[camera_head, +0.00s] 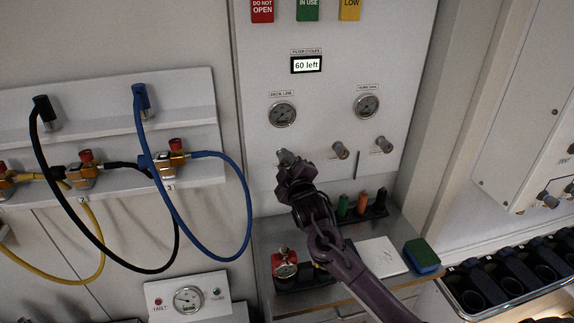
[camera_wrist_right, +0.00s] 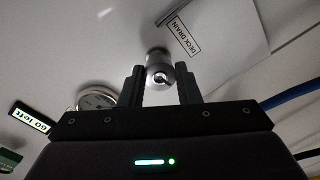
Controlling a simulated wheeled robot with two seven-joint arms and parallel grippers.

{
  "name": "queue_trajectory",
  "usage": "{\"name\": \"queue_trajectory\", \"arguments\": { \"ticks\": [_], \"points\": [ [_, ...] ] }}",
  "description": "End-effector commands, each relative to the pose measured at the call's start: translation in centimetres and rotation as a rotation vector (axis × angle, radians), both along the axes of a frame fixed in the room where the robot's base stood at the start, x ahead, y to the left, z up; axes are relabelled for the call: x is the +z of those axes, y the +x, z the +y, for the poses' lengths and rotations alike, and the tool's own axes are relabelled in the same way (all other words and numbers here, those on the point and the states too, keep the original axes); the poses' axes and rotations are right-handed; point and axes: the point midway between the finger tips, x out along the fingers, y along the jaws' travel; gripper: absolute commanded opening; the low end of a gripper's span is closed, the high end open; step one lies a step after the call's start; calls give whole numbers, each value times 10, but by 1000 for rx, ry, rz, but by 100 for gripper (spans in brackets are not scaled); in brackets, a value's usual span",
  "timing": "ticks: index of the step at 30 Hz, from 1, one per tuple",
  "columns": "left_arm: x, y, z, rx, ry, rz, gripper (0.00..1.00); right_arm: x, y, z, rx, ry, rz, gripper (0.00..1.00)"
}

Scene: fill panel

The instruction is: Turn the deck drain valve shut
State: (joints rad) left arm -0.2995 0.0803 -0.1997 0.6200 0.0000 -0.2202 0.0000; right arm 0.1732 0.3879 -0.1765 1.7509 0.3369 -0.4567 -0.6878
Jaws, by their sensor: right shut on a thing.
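The deck drain valve is a small grey metal knob (camera_head: 286,156) at the lower left of the upright panel (camera_head: 328,70). In the right wrist view the knob (camera_wrist_right: 158,72) stands between the two dark fingers, beside the label "DECK DRAIN" (camera_wrist_right: 181,36). My right gripper (camera_head: 289,166) reaches up to the panel and is shut on this knob; in the right wrist view the gripper (camera_wrist_right: 160,88) has one finger on each side of it. The gripper partly hides the knob in the head view. My left gripper is not in view.
Two similar knobs (camera_head: 340,150) (camera_head: 383,145) sit to the right, with gauges (camera_head: 282,113) (camera_head: 367,105) above. A display (camera_head: 306,65) reads "60 left". Below is a shelf with a red-topped canister (camera_head: 285,263), bottles, a white pad (camera_head: 381,257) and a sponge (camera_head: 421,256). Hoses (camera_head: 247,210) hang left.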

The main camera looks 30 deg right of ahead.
Motion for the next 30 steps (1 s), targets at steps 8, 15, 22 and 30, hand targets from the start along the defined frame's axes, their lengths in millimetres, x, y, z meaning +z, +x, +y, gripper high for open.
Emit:
{"name": "queue_trajectory", "arguments": {
  "ticks": [8, 15, 22, 30],
  "points": [
    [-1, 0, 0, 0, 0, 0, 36, -3, 0, 1, 0, 257, -61, 7],
    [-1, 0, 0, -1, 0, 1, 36, -4, 0, 1, -2, 477, -117, 7],
    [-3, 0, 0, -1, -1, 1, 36, -5, 0, 1, -3, 690, -171, 7],
    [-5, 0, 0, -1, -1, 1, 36, -6, 0, 1, -3, 938, -235, 7]
  ]
}}
